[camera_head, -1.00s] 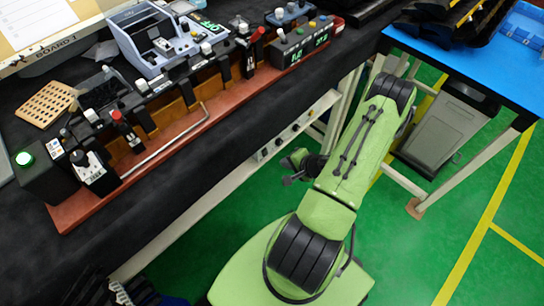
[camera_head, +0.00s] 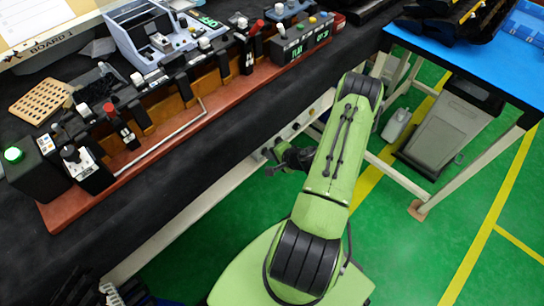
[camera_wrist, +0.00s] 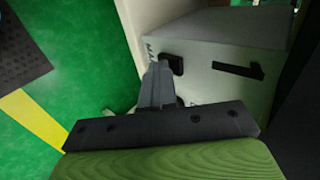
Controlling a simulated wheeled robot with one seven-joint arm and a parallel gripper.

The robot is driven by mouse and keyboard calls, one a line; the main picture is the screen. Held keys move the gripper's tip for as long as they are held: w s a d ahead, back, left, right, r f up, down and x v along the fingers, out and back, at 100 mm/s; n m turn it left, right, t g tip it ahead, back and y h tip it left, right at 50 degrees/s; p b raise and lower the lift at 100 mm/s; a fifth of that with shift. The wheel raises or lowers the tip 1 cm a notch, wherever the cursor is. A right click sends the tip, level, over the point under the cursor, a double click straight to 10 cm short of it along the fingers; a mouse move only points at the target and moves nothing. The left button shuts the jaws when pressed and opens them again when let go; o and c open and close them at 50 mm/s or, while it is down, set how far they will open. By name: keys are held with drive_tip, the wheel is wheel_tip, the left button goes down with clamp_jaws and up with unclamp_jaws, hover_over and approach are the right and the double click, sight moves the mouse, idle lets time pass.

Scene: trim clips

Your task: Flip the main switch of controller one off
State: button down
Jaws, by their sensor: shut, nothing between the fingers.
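In the wrist view, a grey box marked with a black 1 (camera_wrist: 240,72) fills the upper right; this looks like controller one. Its black main switch (camera_wrist: 172,63) sticks out of the face beside partly hidden lettering that begins "MA". My gripper (camera_wrist: 158,70) is shut and empty. Its fingertips are right beside the switch, overlapping its left edge in the picture; I cannot tell whether they touch. In the head view my gripper (camera_head: 272,162) is at the table's front edge, by a grey panel with knobs (camera_head: 297,128).
A red-based rack of switches and levers (camera_head: 180,125) stands on the black table (camera_head: 230,125) above. A lit green lamp (camera_head: 14,154) is at its left end. The green floor in front is clear.

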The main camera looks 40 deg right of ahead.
drive_tip(key=shift+w+r+p, duration=0.25)
drive_tip(key=shift+r+p, duration=0.65)
drive_tip(key=shift+p, duration=0.05)
